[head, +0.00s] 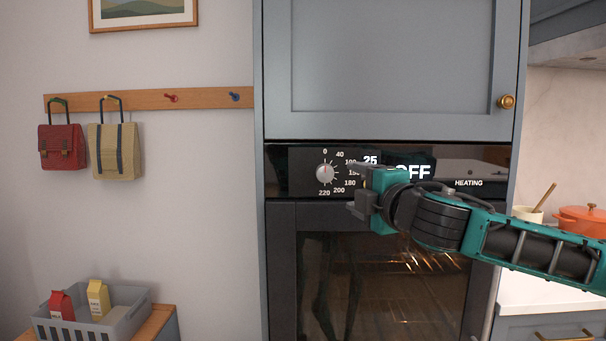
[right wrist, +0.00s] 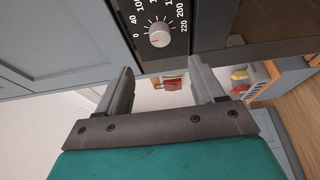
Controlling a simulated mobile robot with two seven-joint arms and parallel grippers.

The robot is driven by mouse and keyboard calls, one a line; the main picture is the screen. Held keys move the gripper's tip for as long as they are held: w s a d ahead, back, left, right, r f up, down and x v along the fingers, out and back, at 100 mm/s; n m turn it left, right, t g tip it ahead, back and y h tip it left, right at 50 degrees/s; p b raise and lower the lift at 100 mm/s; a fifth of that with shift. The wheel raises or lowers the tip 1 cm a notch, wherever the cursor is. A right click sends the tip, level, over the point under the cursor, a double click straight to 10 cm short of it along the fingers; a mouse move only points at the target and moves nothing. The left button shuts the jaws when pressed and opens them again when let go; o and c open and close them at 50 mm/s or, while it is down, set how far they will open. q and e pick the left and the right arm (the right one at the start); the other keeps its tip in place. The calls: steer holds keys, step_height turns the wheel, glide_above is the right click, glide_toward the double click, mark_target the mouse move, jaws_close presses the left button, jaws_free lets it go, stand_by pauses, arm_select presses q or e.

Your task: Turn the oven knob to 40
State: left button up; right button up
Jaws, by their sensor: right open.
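The oven knob (head: 325,173) is a round, light grey dial on the black oven panel, ringed by numbers from 0 to 220. In the right wrist view the knob (right wrist: 159,35) shows a small red mark on the side facing the 0. The 40 stands beside the 0 on the dial. My right gripper (head: 357,188) is open and empty, just right of the knob and apart from it. In the right wrist view the knob lies beyond the two open fingers (right wrist: 161,78), not between them. My left gripper is not in view.
The display (head: 412,172) reads 25 and OFF, partly covered by my right arm. A glass oven door (head: 335,285) is below and a blue-grey cabinet door (head: 395,60) above. A crate (head: 45,328) with cartons stands at lower left. An orange pot (head: 582,220) is at right.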

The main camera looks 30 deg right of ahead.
mark_target(328, 175)
steer(key=w, duration=0.3)
steer(key=w+d+p, duration=0.1)
steer(key=w, duration=0.3)
steer(key=w+d+p, duration=0.1)
steer(key=w, duration=0.3)
steer(key=shift+w, duration=0.6)
